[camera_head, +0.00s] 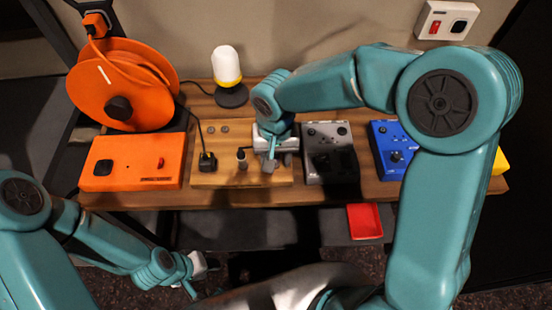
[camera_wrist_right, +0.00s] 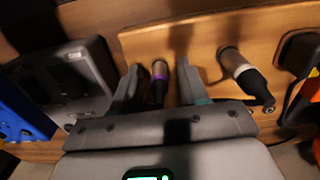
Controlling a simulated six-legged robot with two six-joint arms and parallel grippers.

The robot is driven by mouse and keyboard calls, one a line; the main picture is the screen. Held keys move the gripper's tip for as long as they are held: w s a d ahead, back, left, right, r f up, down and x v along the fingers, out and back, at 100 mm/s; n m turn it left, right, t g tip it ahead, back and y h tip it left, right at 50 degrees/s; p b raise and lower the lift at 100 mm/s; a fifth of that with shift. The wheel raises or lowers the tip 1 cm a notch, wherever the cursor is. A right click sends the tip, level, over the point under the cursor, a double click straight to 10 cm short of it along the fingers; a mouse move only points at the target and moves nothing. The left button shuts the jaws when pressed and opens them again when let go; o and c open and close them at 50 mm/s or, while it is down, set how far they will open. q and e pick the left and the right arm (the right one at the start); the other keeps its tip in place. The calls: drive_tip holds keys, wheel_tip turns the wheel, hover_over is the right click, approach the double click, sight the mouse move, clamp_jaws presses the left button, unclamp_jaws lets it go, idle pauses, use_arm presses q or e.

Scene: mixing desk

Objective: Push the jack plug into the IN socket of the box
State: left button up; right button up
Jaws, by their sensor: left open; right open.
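A dark jack plug with a purple band (camera_wrist_right: 159,82) stands on the wooden board (camera_head: 210,178). In the right wrist view my right gripper (camera_wrist_right: 158,92) is open, with one finger on each side of this plug. In the head view my right gripper (camera_head: 270,162) hangs over the board's right part and hides that plug. A silver plug with a black end (camera_wrist_right: 242,72) stands apart, beside the gripper; it also shows in the head view (camera_head: 242,160). The grey box (camera_head: 331,155) is right of the board; its IN socket cannot be made out. My left gripper (camera_head: 201,278) is open and empty, low in front of the desk.
An orange box (camera_head: 125,165), an orange cable reel (camera_head: 105,85) and a lamp (camera_head: 228,70) are at the left and back. A black mains plug (camera_head: 207,161) is on the board. A blue box (camera_head: 385,140) stands right of the grey one. A red tray (camera_head: 364,221) lies lower in front.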

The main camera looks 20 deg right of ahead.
idle(0.7)
drive_tip(key=shift+c, duration=0.3)
clamp_jaws()
drive_tip(key=shift+r, duration=0.2)
drive_tip(key=shift+r+p, duration=1.85)
drive_tip(key=shift+r, duration=1)
